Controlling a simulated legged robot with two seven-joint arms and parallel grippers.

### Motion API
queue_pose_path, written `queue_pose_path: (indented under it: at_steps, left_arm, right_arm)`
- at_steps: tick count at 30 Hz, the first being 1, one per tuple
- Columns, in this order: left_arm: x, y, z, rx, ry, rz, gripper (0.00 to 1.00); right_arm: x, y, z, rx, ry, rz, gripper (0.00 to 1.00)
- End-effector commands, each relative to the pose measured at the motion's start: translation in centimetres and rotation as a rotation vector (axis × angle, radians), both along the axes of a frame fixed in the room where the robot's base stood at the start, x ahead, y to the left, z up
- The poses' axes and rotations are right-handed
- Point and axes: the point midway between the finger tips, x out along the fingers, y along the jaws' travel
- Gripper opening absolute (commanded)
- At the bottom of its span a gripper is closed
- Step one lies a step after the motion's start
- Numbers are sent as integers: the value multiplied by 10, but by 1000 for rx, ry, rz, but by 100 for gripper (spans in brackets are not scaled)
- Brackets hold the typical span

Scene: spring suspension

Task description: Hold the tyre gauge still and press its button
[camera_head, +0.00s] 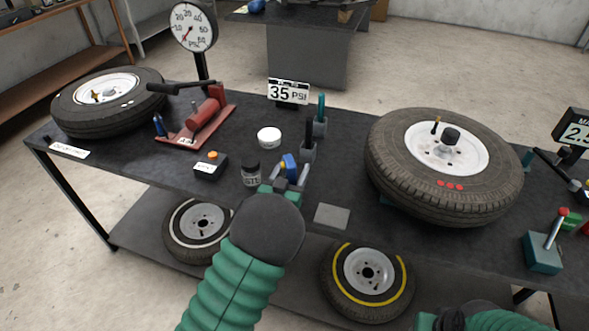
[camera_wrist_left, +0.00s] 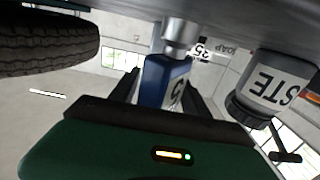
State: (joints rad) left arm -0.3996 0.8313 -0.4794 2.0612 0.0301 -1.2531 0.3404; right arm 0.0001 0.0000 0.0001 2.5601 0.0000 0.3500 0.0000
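A black box with an orange button and a white label (camera_head: 210,165) lies on the bench, left of my left gripper; I cannot tell if it is the tyre gauge. A dial gauge marked PSI (camera_head: 192,27) stands on a post at the back left. My left gripper (camera_head: 289,178) is low over the bench front. Its fingers stand apart on either side of a blue labelled thing (camera_head: 290,166), which the left wrist view shows with a silver end (camera_wrist_left: 167,82). Contact is not clear. My right gripper (camera_head: 440,320) is only partly in view at the bottom right, its fingers not readable.
A black-lidded paste jar (camera_head: 251,175) stands close left of my left gripper; it also shows in the left wrist view (camera_wrist_left: 272,85). Tyres (camera_head: 107,100) and (camera_head: 443,168) lie at both sides. A grey pad (camera_head: 332,216) lies to the right. A 35 PSI sign (camera_head: 288,92) stands behind.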

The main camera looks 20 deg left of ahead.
Motion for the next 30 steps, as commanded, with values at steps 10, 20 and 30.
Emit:
queue_pose_path:
  at_steps: [10, 20, 30]
  left_arm:
    - [0, -5, 1, 3, 1, -2, 8]
    - [0, -2, 1, 1, 0, -1, 10]
    - [0, -3, 1, 2, 0, -2, 0]
  right_arm:
    - [0, 0, 0, 0, 0, 0, 36]
    - [0, 0, 0, 0, 0, 0, 36]
    - [0, 0, 0, 0, 0, 0, 36]
